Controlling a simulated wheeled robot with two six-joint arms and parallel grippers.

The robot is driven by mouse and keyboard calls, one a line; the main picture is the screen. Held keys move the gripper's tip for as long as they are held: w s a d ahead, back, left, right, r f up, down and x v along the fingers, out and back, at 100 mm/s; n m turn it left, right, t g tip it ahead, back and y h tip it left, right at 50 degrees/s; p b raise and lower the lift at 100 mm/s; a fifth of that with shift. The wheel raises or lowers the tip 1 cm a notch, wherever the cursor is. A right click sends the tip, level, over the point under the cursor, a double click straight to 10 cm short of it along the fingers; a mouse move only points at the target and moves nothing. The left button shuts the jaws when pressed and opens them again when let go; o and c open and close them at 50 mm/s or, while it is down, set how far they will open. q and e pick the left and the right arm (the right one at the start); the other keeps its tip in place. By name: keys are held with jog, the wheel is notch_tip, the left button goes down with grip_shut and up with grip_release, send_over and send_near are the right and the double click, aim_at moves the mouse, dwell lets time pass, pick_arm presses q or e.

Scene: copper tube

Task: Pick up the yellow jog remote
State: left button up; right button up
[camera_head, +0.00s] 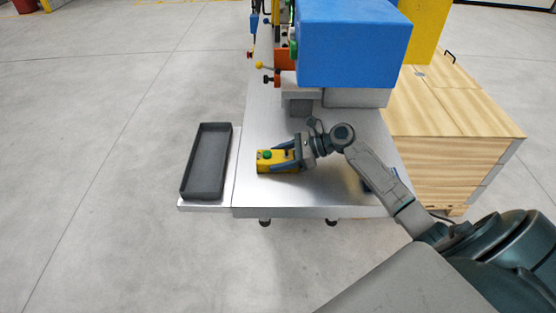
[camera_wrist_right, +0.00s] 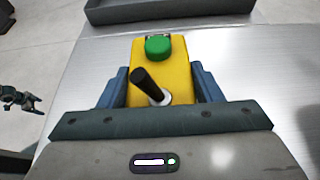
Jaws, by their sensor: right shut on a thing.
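The yellow jog remote (camera_head: 263,167) lies at the left part of the metal table, with a green button on its top. In the right wrist view the remote (camera_wrist_right: 183,73) also shows a black lever in front of the green button. My right gripper (camera_head: 276,160) is shut on the remote, one finger along each long side. In the right wrist view the blue-grey fingers (camera_wrist_right: 162,85) flank the yellow body. Whether the remote touches the table is hard to tell. My left gripper (camera_wrist_right: 20,98) seems to show small at the left edge of the right wrist view.
An empty dark grey tray (camera_head: 223,164) sits on a side shelf left of the metal table (camera_head: 300,203). A blue machine housing (camera_head: 352,44) with orange parts stands at the back. A wooden cabinet (camera_head: 440,108) is at the right. Bare table lies around the remote.

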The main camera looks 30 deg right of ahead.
aim_at(280, 158)
jog(key=shift+r, duration=0.15)
jog(key=shift+r+b, duration=0.55)
jog(key=shift+r, duration=0.1)
jog(key=shift+s+a+r+b, duration=0.15)
jog(key=shift+s+r+b, duration=0.15)
jog(key=shift+r, duration=0.15)
jog(key=shift+s+a+r+b, duration=0.15)
jog(key=shift+r+b, duration=0.1)
jog(key=shift+r, duration=0.15)
jog(key=s+a+r+b, duration=0.1)
jog(key=s+a+b, duration=0.2)
jog(key=s+a, duration=0.5)
jog(key=s, duration=0.4)
jog(key=shift+s+a+r, duration=0.15)
jog(key=shift+s+r, duration=0.1)
jog(key=shift+r, duration=0.15)
jog(key=shift+w+d+p, duration=0.3)
jog(key=shift+w+d, duration=1.2)
jog(key=shift+w, duration=0.75)
jog(key=shift+w+d+p, duration=0.3)
jog(key=shift+w+d, duration=1.15)
jog(key=shift+w, duration=0.8)
jog(key=shift+w+d+p, duration=0.3)
jog(key=shift+w+d, duration=1.2)
jog(key=shift+w, duration=0.75)
